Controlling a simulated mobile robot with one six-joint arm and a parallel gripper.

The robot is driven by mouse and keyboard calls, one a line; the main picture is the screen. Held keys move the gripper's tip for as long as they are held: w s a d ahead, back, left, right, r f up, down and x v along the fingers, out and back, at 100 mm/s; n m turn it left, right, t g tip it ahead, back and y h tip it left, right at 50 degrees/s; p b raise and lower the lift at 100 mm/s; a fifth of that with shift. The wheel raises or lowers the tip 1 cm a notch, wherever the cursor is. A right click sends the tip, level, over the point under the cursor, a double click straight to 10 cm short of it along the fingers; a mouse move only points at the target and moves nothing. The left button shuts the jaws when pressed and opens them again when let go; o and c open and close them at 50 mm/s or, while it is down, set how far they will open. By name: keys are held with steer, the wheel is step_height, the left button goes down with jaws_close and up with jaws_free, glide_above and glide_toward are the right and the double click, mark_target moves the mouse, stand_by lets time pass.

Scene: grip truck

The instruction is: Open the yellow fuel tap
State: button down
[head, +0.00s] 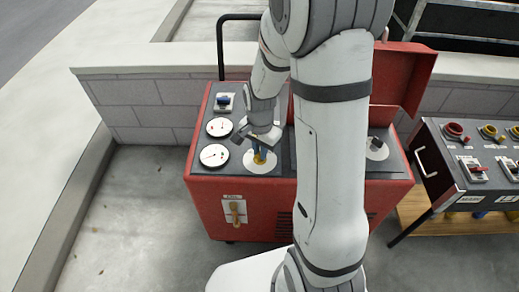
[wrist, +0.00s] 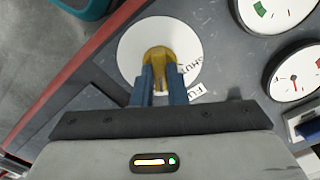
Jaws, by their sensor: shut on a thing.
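The yellow fuel tap (wrist: 159,56) stands on a round white plate (wrist: 132,42) on the dark top panel of a red machine (head: 222,210). The plate carries lettering, partly hidden, with "SHUT" legible along its right side. My gripper (wrist: 161,84) has its blue fingers closed on the tap from both sides. In the head view my gripper (head: 259,158) reaches down onto the panel, and a bit of yellow shows at the fingertips. How far the tap is turned cannot be told, as the gripper hides part of it.
Two round gauges (head: 217,141) and a blue switch (head: 224,100) sit left of the tap. A second round white plate with a dark knob (head: 376,147) is to the right. A red lid (head: 406,75) stands open behind. A control box (head: 470,165) stands at the right.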

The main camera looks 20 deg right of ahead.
steer(key=shift+m, duration=1.1)
steer(key=c, duration=1.4)
jaws_free()
steer(key=shift+c, duration=0.2)
steer(key=shift+r, duration=0.1)
step_height(320, 180, up, 8)
steer(key=shift+f+p, duration=0.2)
steer(key=shift+p, duration=0.4)
